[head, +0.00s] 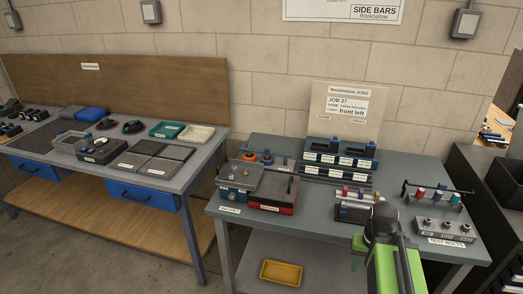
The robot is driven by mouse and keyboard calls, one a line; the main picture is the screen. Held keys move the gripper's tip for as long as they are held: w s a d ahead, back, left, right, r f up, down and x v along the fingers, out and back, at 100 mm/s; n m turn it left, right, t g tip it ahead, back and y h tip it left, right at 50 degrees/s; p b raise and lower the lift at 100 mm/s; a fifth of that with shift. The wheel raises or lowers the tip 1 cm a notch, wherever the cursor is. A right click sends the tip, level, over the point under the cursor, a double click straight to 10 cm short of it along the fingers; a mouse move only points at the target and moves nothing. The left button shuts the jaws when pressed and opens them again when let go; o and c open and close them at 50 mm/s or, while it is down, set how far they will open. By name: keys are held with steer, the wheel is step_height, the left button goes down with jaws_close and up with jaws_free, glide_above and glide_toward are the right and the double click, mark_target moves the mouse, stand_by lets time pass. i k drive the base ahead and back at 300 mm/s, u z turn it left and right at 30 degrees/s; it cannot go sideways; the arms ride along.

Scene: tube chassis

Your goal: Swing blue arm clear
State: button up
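My gripper (383,216) is at the end of my green and black arm, over the front of the right-hand grey table (330,226). Its fingers are dark and foreshortened, so I cannot see whether they are open or what is between them. No blue arm can be made out clearly. Small blue parts show on the dark rack (340,158) at the back of the table and near the grey-topped box (240,178) at the left. A red box (272,193) with a dark top stands beside that grey-topped box.
A small rack of coloured pieces (358,194) stands just behind my gripper. A bar with coloured pieces (437,194) and a grey block (446,229) are to its right. A yellow tray (281,273) lies on the lower shelf. A second bench (200,150) stands left.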

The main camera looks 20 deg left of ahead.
mark_target(267, 151)
steer(key=k, duration=1.35)
steer(key=u, duration=0.45)
steer(key=i, duration=1.75)
steer(key=u, duration=0.15)
